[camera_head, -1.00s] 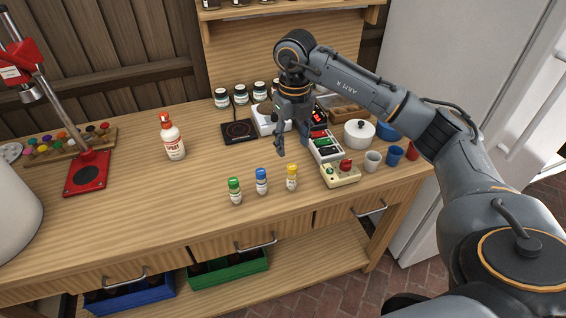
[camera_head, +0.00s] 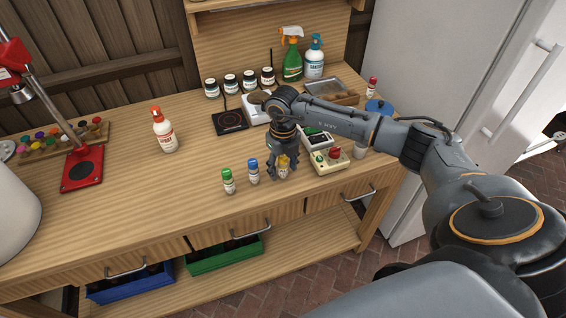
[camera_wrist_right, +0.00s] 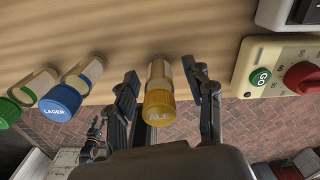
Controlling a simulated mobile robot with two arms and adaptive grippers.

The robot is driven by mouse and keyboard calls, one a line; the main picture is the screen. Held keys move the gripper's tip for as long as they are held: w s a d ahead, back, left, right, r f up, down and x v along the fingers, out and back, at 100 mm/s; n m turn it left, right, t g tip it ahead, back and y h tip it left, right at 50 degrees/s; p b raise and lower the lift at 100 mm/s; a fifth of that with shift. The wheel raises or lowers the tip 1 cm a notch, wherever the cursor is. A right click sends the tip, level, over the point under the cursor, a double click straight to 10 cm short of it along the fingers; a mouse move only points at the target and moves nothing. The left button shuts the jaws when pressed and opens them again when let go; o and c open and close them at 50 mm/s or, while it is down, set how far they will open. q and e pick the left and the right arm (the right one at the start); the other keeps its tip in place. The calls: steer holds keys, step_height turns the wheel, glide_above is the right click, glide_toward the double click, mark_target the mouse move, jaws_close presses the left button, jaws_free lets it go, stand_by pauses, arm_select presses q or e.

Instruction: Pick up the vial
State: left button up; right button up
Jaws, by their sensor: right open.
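Three small vials stand upright in a row near the front of the wooden bench. They are a green-capped vial (camera_head: 228,181), a blue-capped vial (camera_head: 253,171) and a yellow-capped vial (camera_head: 284,168). My right gripper (camera_head: 283,172) is open and lowered around the yellow-capped vial. In the right wrist view this vial, its cap marked ALE (camera_wrist_right: 159,104), sits between the two spread fingers (camera_wrist_right: 163,100), with a gap on each side. The blue cap reads LAGER (camera_wrist_right: 60,103) there, left of the fingers, and the green cap (camera_wrist_right: 8,112) is partly cut off. My left gripper is not in view.
A cream control box (camera_head: 329,161) with a red knob stands close to the right of the gripper. Several jars (camera_head: 231,84) line the back. The bench (camera_head: 120,205) is clear at front left.

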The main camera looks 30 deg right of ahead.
steer(key=shift+f, duration=0.15)
steer(key=shift+c, duration=0.4)
jaws_close()
